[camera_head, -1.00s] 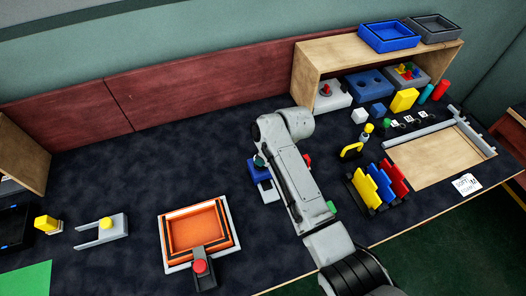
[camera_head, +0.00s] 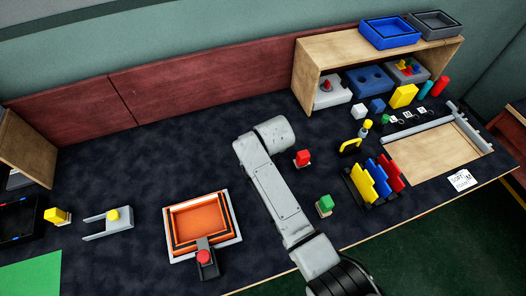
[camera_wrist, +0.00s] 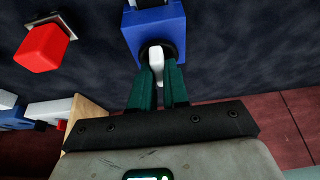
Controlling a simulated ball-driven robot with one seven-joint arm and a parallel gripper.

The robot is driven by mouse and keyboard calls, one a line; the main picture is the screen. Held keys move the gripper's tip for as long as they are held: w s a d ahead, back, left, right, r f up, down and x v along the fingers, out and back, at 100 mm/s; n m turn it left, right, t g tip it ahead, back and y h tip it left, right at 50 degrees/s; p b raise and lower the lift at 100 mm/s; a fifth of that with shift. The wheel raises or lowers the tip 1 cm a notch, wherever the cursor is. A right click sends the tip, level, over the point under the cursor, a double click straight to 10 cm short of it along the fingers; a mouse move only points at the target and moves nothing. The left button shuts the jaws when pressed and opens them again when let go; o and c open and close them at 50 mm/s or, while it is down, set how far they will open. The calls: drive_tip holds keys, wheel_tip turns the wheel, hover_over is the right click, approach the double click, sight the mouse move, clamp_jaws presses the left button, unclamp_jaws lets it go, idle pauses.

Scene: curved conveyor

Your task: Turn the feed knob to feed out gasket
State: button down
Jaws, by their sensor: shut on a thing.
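The blue feeder box (camera_wrist: 152,27) is at the top centre of the wrist view. A white feed knob (camera_wrist: 156,58) stands out from its near face, inside a dark round ring. My gripper (camera_wrist: 159,73) is shut on this knob, with one green finger on each side. In the head view my arm covers the feeder box, the knob and the gripper. No gasket can be made out in either view.
A red block (camera_head: 302,158) and a green block (camera_head: 325,205) stand just right of my arm. An orange tray (camera_head: 200,228) lies to the left. A rack with coloured plates (camera_head: 372,182) is further right. The dark mat behind my arm is clear.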

idle(0.4)
drive_tip(key=c, duration=1.1)
unclamp_jaws()
drive_tip(key=shift+r, duration=0.1)
drive_tip(key=v, duration=1)
drive_tip(key=shift+s+r, duration=0.2)
drive_tip(key=shift+r, duration=0.05)
drive_tip(key=s+d+f+m+g, duration=0.1)
drive_tip(key=s+d+f, duration=0.2)
drive_tip(key=s+d, duration=0.4)
drive_tip(key=s+d+f+m+h, duration=0.1)
drive_tip(key=s+d+f, duration=0.2)
drive_tip(key=s+d, duration=0.35)
drive_tip(key=s+d+f+m+g, duration=0.1)
drive_tip(key=s+d+f, duration=0.2)
drive_tip(key=s+d, duration=0.4)
drive_tip(key=shift+m+g+h, duration=0.3)
drive_tip(key=shift+m+g, duration=0.3)
drive_tip(key=shift+m, duration=0.2)
drive_tip(key=s+d, duration=0.1)
drive_tip(key=s, duration=0.3)
drive_tip(key=s+d+r, duration=0.1)
drive_tip(key=s+d, duration=0.1)
drive_tip(key=s, duration=0.3)
drive_tip(key=s+d, duration=0.1)
drive_tip(key=s, duration=0.3)
drive_tip(key=shift+s+d+r, duration=0.15)
drive_tip(key=shift+s+d, duration=0.15)
